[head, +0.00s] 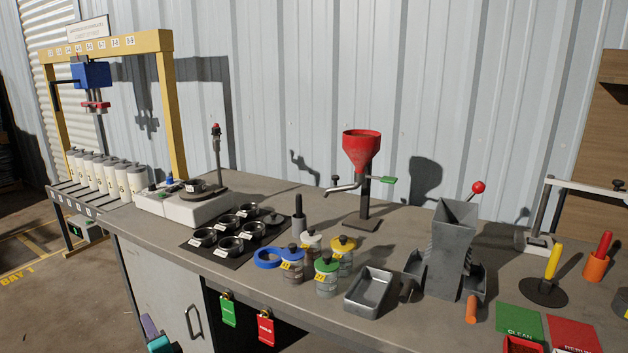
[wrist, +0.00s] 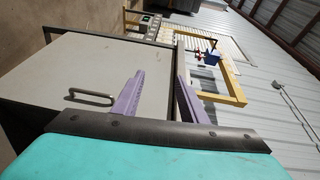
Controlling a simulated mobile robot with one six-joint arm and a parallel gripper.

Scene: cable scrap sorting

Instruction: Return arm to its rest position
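My gripper (head: 149,324) shows at the bottom left of the head view, low in front of the workbench's cabinet, with purple fingers and a teal body. In the wrist view my gripper (wrist: 159,84) has its two purple fingers spread apart with nothing between them. It is open and empty. The cabinet door (wrist: 75,65) with its metal handle (wrist: 90,97) lies beyond the fingers. Most of my arm is out of view.
The workbench (head: 300,290) carries a red funnel (head: 362,150), several lidded jars (head: 326,278), a metal tray (head: 370,291) and a grey chute (head: 450,245). Green (head: 228,311) and red (head: 265,329) tags hang at its front edge. A yellow frame (head: 170,110) stands at the left.

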